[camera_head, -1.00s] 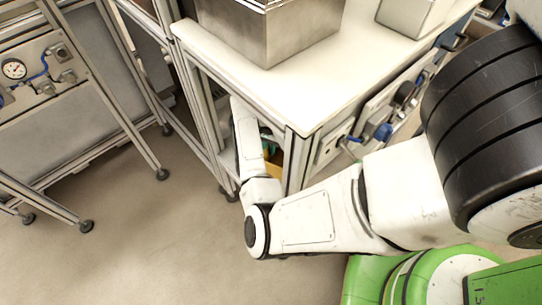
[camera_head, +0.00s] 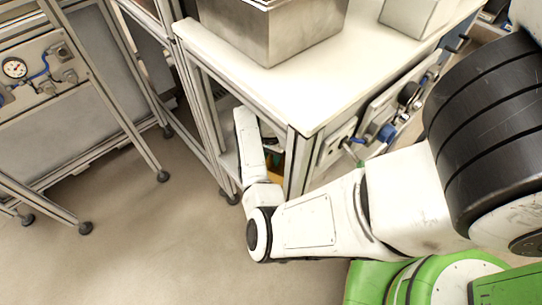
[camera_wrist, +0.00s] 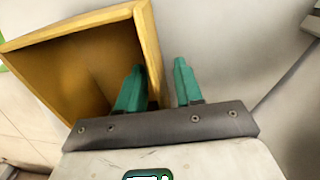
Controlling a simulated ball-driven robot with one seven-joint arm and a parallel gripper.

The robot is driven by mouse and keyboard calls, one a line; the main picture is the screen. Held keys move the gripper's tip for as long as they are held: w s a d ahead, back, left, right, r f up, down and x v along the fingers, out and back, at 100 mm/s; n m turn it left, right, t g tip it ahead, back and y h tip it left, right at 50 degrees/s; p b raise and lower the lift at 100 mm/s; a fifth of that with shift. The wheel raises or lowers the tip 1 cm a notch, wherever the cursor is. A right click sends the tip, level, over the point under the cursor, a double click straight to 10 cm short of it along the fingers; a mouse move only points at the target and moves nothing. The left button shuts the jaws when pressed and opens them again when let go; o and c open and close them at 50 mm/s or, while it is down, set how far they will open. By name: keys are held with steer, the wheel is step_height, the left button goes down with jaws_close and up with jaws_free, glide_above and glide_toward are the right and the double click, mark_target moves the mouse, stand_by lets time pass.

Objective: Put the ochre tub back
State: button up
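The ochre tub (camera_wrist: 75,75) fills the upper left of the wrist view, its open mouth towards the camera and its inside looking empty. My gripper (camera_wrist: 158,80) has two green fingers that stand apart. One finger is inside the tub and the other is outside, with the tub's right wall between them. A gap shows between that wall and the outer finger, so the gripper is not closed on it.
The white table (camera_head: 300,105) has metal-profile legs close beside my arm. A metal box (camera_head: 268,35) and a paler box (camera_head: 412,15) stand on it. A panel with blue knobs (camera_head: 385,133) is on its right side. A frame with a gauge (camera_head: 15,68) stands left. The floor between is clear.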

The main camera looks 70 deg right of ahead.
steer(key=shift+r+p, duration=1.15)
steer(key=shift+r, duration=2.75)
steer(key=shift+c, duration=0.3)
